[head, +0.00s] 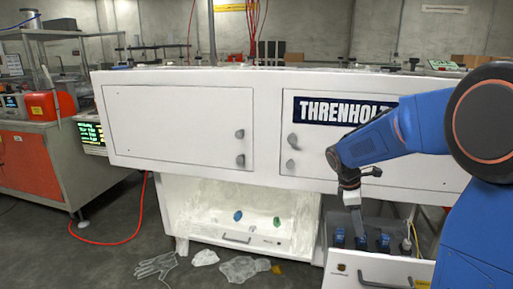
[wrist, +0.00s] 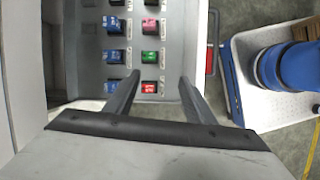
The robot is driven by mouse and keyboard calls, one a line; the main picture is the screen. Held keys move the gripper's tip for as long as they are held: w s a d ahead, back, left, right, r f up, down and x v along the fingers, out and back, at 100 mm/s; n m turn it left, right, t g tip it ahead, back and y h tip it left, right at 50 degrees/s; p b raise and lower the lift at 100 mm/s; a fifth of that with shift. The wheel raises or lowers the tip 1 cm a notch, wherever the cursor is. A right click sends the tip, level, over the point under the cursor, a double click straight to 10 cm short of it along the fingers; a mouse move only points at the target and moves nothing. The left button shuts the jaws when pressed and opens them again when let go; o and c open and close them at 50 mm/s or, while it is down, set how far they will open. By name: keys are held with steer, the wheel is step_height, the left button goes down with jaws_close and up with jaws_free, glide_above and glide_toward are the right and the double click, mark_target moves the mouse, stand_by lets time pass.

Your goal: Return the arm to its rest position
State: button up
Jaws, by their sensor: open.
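My blue arm (head: 375,140) reaches in from the right in the head view and bends downward. My gripper (head: 356,232) points down at the open drawer (head: 385,268) at lower right. In the wrist view my gripper (wrist: 160,76) has its two dark fingers spread apart, with nothing held between them. Beyond the fingers lie rows of small coloured blocks in the drawer, including a blue one (wrist: 112,56), a green one (wrist: 150,57) and a red one (wrist: 149,87). I cannot tell whether the fingertips touch the drawer or its contents.
A white cabinet (head: 178,122) with closed doors stands just behind the arm. An open white bin (head: 185,215) below it holds small blue and green things. A clear glove (head: 156,265) and crumpled film (head: 243,268) lie on the floor. A red hose (head: 125,238) runs at left.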

steer(key=s+a+r+m+t+y, duration=0.2)
steer(key=s+m, duration=0.4)
steer(key=s, duration=0.8)
steer(key=s+a+r+m+t+y, duration=0.2)
steer(key=s+a+m, duration=0.4)
steer(key=s, duration=0.9)
steer(key=shift+a+r+m+t, duration=0.2)
steer(key=shift+r+m+t, duration=0.55)
steer(key=shift+r, duration=0.2)
